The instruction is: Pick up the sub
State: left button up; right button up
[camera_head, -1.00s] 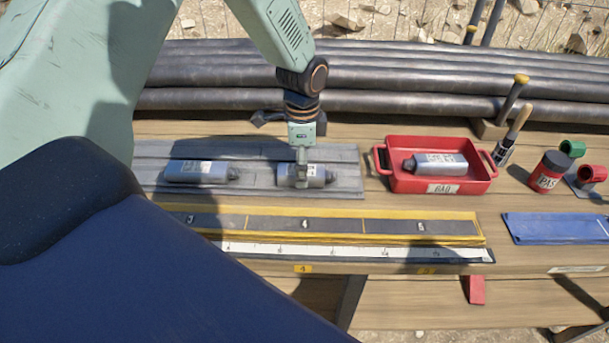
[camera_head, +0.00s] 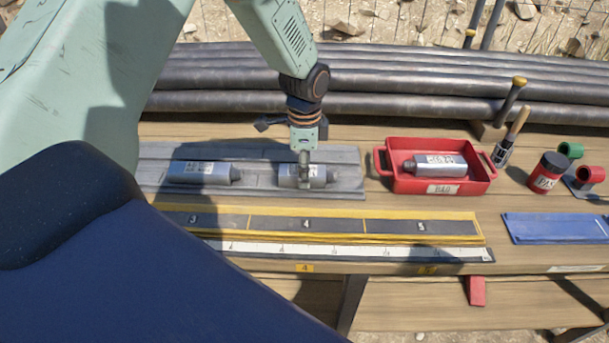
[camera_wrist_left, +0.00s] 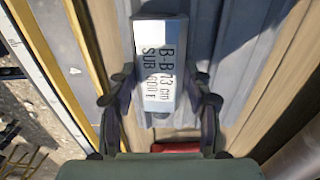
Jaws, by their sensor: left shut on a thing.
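The sub, a grey metal cylinder with a narrower end and a white label (camera_head: 318,177), lies on the right part of the grey ribbed mat (camera_head: 345,191). My left gripper (camera_head: 304,184) reaches down from above and is shut on the sub, with one finger on each side (camera_wrist_left: 160,105). The sub still appears to rest on the mat. My right gripper is not in view.
A similar grey cylinder (camera_head: 200,173) lies left on the mat. A red tray (camera_head: 440,188) holding another cylinder (camera_head: 436,165) stands to the right. Black pipes (camera_head: 400,80) lie behind. A yellow-edged numbered strip (camera_head: 335,225) and white ruler (camera_head: 350,251) lie in front.

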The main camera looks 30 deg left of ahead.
pick_arm(q)
jog(key=shift+w+a+f, duration=0.1)
jog(key=shift+w, duration=0.15)
jog(key=c, duration=0.3)
jog(key=shift+s, duration=0.1)
grip_shut()
